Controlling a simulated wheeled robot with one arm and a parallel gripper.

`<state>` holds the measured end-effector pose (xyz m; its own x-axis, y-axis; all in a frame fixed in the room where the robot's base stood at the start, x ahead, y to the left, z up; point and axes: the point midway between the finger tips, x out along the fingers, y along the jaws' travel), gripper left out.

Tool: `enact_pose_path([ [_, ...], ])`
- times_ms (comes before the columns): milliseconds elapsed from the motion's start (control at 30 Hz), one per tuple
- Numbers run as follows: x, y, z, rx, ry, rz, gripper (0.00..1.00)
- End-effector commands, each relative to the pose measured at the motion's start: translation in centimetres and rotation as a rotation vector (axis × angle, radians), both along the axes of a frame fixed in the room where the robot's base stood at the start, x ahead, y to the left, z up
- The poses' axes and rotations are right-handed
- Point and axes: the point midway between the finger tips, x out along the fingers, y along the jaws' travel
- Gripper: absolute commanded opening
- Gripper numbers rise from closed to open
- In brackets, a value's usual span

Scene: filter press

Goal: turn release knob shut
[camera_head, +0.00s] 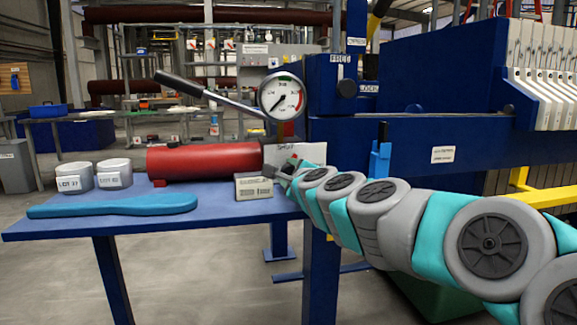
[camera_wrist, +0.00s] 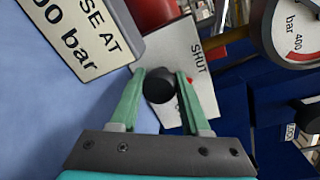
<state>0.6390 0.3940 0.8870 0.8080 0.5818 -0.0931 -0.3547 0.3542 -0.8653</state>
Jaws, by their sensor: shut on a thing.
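The release knob (camera_wrist: 158,86) is a small round black knob in front of a pale plate (camera_wrist: 184,62) marked SHUT. My gripper (camera_wrist: 160,84) has its two green fingers on either side of the knob and is shut on it. In the head view my gripper (camera_head: 285,171) reaches the plate (camera_head: 310,153) from the right, at the right end of the red cylinder (camera_head: 203,160). The knob is hidden there behind my gripper. No turn mark on the knob is readable.
A pressure gauge (camera_head: 282,95) and a long pump handle (camera_head: 205,92) stand above the cylinder. A small label block (camera_head: 262,187) sits on the blue table (camera_head: 150,228) near my gripper. Two lot jars (camera_head: 115,174) and a blue flat tool (camera_head: 112,206) lie left. The blue press frame (camera_head: 400,140) rises right.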

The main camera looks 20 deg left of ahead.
Motion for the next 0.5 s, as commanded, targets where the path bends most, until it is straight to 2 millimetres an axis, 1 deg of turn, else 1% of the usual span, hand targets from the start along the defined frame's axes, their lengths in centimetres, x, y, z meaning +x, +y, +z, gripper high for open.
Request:
enact_pose_path([
  [200,-0.01,0.07,-0.07,-0.181,-0.106,0.002,0.00],
  [500,-0.06,0.16,-0.40,-0.398,-0.236,0.004,0.00],
])
